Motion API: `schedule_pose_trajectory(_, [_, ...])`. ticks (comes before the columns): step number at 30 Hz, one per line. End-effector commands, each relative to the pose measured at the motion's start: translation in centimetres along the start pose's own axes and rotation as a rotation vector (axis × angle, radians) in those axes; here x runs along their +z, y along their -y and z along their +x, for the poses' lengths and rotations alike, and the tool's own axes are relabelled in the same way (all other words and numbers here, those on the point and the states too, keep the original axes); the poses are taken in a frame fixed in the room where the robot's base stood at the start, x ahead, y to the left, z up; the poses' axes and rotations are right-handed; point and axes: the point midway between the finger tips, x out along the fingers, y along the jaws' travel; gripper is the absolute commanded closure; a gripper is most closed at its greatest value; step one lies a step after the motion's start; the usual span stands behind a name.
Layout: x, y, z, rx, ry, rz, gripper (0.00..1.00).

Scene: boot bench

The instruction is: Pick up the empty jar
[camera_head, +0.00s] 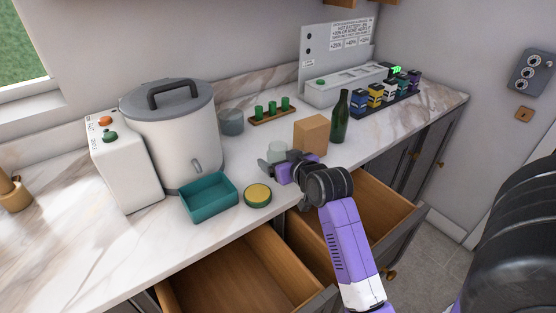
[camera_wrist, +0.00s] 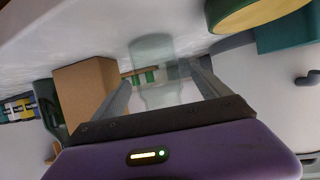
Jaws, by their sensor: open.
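A clear, see-through jar (camera_head: 277,150) stands on the marble counter just beyond my gripper, left of a brown box. It looks empty, and my gripper partly hides its lower part in the head view. In the wrist view the jar (camera_wrist: 153,62) shows between the two grey fingers. My gripper (camera_head: 272,168) is open, low over the counter near its front edge. In the wrist view the fingers (camera_wrist: 160,78) stand apart on either side of the jar's outline. I cannot tell whether they touch it.
The brown box (camera_head: 311,134) and a green bottle (camera_head: 340,117) stand to the right. A bluish glass container (camera_head: 231,121) stands farther back. Open drawers (camera_head: 235,275) jut out below the counter.

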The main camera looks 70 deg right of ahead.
Motion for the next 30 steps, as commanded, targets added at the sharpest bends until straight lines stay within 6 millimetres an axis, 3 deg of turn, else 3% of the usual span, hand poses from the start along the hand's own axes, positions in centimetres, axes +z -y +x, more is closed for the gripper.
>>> schedule_pose_trajectory(11, [0.1,-0.2,4.7,-0.001,-0.001,0.002,0.14])
schedule_pose_trajectory(20, [0.2,-0.2,5.2,0.0,-0.002,0.001,0.14])
schedule_pose_trajectory(23, [0.2,-0.2,5.2,0.0,-0.002,0.001,0.29])
schedule_pose_trajectory(30, [0.2,-0.2,5.2,0.0,-0.002,0.001,0.76])
